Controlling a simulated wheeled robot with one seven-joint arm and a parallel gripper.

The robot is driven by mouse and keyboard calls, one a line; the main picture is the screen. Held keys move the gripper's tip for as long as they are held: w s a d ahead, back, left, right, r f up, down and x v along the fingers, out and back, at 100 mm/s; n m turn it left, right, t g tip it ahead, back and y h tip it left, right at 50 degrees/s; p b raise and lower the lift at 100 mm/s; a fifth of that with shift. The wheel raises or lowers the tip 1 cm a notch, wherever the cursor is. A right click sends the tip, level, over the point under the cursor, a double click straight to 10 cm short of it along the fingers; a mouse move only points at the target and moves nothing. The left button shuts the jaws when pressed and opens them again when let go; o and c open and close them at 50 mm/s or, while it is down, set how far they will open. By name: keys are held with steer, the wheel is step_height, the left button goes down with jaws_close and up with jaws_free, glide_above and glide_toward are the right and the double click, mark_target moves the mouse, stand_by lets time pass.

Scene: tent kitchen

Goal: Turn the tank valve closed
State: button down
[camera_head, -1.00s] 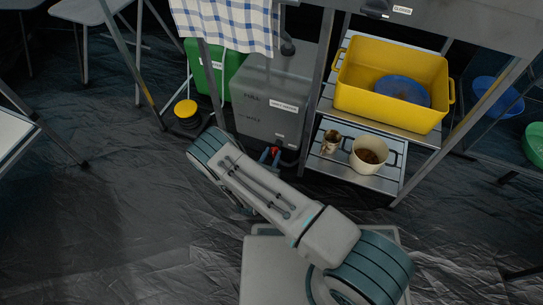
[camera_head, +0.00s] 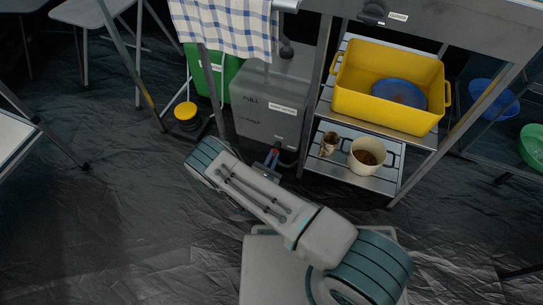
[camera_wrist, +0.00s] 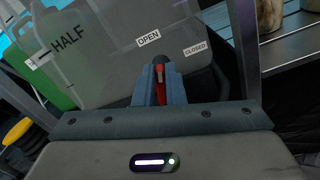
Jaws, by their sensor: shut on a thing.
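The grey tank (camera_head: 262,118) stands under the table. It fills the upper part of the wrist view (camera_wrist: 110,75), with labels reading HALF, OPEN and CLOSED. The red valve handle (camera_wrist: 160,88) is low on the tank's front, below the OPEN and CLOSED labels. My gripper (camera_wrist: 160,80) has its two blue fingers shut on the handle, one on each side. A dark rounded part shows just beyond the fingertips. In the head view my gripper (camera_head: 272,158) is at the tank's lower front, and the fingers hide most of the handle.
A shelf rack (camera_head: 375,180) stands right of the tank, holding a yellow tub (camera_head: 385,110), a cream pot (camera_head: 366,157) and a small can (camera_head: 329,143). A table leg (camera_wrist: 245,50) rises close right of my gripper. A green container (camera_head: 232,70) stands behind left. The floor at left is open.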

steer(key=shift+s+d+f+m+p, duration=0.25)
steer(key=shift+m+p, duration=0.7)
steer(key=shift+m, duration=1.35)
steer(key=shift+w+d+f+m+p, duration=0.1)
steer(key=shift+f+m+p, duration=0.25)
steer(key=shift+m+p, duration=1.3)
steer(key=shift+s+d+f+m+p, duration=0.15)
steer(key=shift+f+m+p, duration=0.15)
steer(key=shift+m, duration=2.65)
steer(key=c, duration=1.5)
jaws_free()
